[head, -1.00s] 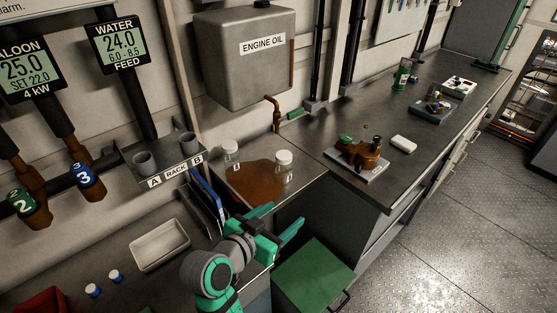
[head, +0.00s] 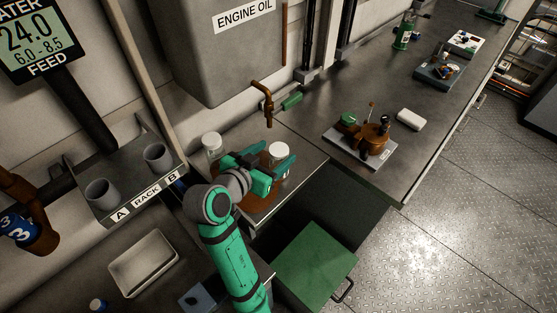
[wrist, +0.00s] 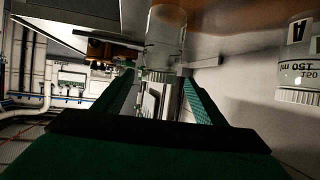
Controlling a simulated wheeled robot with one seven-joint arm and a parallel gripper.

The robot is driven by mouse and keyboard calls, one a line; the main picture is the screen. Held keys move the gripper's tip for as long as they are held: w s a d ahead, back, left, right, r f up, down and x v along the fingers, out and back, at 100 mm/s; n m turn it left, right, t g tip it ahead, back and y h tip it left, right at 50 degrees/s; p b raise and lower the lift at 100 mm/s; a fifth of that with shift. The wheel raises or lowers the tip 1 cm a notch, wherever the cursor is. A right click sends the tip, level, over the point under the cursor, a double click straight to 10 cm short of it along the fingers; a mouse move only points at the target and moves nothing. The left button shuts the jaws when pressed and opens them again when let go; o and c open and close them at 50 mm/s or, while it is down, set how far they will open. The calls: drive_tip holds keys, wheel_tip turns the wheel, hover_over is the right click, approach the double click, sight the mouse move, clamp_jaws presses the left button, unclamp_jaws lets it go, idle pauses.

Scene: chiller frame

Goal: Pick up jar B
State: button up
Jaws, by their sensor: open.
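A clear jar with a white lid (head: 279,150) stands upright on the brown-stained counter; I cannot read its label, but it is the one not marked A. It shows upside down in the wrist view (wrist: 165,38), in line with the gap between my fingers. My gripper (head: 270,170) is open, with its fingers level around or just short of this jar; I cannot tell how deep it sits between them. The fingers flank it in the wrist view (wrist: 160,88). Jar A (wrist: 299,65) stands apart to one side, and it also shows in the head view (head: 212,143).
The engine oil tank (head: 225,50) and its brown tap (head: 264,95) are behind the jars. The rack (head: 125,195) with two grey cups is at the left. A brown device on a board (head: 368,145) stands to the right. A green box (head: 312,262) is below.

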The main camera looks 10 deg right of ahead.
sight(285, 145)
drive_tip(key=shift+x, duration=3.35)
drive_tip(key=shift+s+d+r, duration=0.1)
drive_tip(key=shift+r, duration=0.1)
drive_tip(key=c, duration=1.1)
